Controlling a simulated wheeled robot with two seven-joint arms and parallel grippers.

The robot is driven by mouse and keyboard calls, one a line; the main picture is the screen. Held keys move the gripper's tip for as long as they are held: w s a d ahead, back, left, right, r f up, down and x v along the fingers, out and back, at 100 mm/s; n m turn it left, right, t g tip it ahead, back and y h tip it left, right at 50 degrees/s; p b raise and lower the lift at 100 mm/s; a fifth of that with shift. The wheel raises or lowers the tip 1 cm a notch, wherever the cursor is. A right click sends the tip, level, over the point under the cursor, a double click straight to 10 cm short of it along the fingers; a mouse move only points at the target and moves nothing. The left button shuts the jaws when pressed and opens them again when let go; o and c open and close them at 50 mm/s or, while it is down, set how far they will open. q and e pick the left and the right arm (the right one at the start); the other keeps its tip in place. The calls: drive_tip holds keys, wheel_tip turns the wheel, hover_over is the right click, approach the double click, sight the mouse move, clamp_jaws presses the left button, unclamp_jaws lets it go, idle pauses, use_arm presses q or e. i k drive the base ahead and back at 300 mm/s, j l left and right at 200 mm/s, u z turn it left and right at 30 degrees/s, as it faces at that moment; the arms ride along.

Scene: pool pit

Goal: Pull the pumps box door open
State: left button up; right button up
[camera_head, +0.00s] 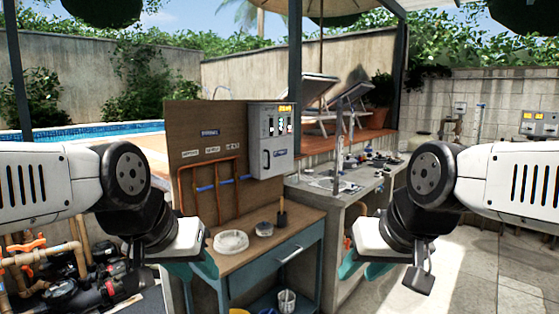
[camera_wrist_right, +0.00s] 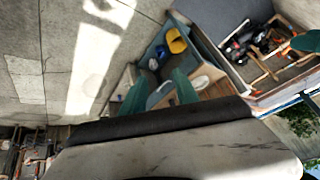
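The pumps box, as I take it, is the grey box (camera_head: 272,140) on the upper right of a brown wooden panel (camera_head: 215,118). My left gripper (camera_head: 195,268) is low at the left, below and apart from the box. Its teal fingers look spread and empty. My right gripper (camera_head: 363,266) is low at the right, also apart from the box. In the right wrist view its teal fingers (camera_wrist_right: 160,95) are apart with nothing between them.
A blue workbench (camera_head: 285,257) with a drawer stands below the panel, with a white round part (camera_head: 231,242) on top. A stone counter (camera_head: 335,190) stands to its right. Pipes and pumps (camera_head: 75,275) lie at lower left. Paved floor (camera_head: 480,270) is clear at right.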

sight(276, 154)
drive_tip(key=i+u, duration=0.25)
drive_tip(key=i, duration=0.25)
drive_tip(key=i+l+u, duration=0.25)
drive_tip(key=i, duration=0.2)
drive_tip(key=i+l+u, duration=0.25)
drive_tip(key=i, duration=0.2)
drive_tip(key=i+l+u, duration=0.2)
drive_tip(key=i, duration=0.25)
